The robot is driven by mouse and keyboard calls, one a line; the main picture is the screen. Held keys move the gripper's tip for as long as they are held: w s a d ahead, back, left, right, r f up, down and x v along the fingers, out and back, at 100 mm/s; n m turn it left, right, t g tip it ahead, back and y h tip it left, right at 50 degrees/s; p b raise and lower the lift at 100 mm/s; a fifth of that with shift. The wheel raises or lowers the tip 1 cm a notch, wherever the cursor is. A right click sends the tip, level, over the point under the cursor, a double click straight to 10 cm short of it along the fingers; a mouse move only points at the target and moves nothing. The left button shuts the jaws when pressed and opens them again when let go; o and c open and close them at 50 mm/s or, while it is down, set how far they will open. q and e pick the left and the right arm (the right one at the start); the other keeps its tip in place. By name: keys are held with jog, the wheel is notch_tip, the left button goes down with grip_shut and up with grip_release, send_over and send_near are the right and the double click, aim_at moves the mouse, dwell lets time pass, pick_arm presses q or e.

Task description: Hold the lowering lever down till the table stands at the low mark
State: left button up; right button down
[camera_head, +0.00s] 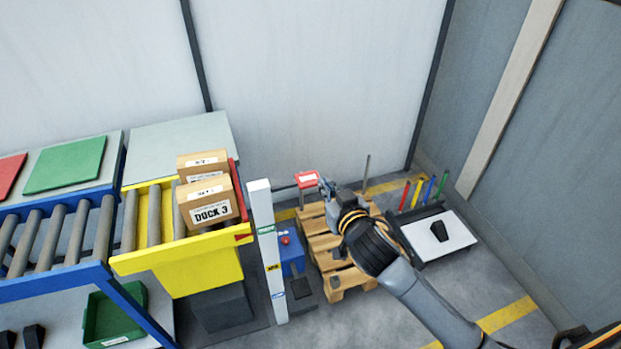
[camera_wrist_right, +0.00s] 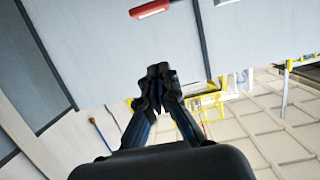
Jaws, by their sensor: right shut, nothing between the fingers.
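The yellow lift table (camera_head: 190,262) carries two brown boxes, the front one (camera_head: 208,204) labelled DOCK 3. A white post (camera_head: 262,220) beside it has a green, a yellow and a blue label; a red pointer (camera_head: 243,238) on the table's side is near the green, top one. A red piece with a white label (camera_head: 307,178), seemingly a lever handle on a thin dark rod, is right of the post. It seems to show in the wrist view (camera_wrist_right: 150,9). My right gripper (camera_head: 325,186) is shut and empty, close to its right; contact is unclear. My left gripper is out of view.
A blue box with a red button (camera_head: 287,240) stands behind the post's foot. A wooden pallet (camera_head: 325,245) lies below my right arm. A stand with coloured rods (camera_head: 424,190) is to the right. A roller conveyor (camera_head: 60,235) is left.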

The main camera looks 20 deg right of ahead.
jog(key=p, duration=0.2)
send_over(312, 180)
jog(key=s, duration=0.2)
jog(key=shift+w+a+f, duration=0.15)
jog(key=shift+f, duration=0.45)
jog(key=shift+w+a+f, duration=0.1)
jog(key=shift+a+f, duration=0.05)
jog(key=shift+f, duration=0.45)
notch_tip(312, 180, down, 3)
jog(key=shift+s+r, duration=0.1)
jog(key=shift+f, duration=0.7)
jog(key=shift+f, duration=0.1)
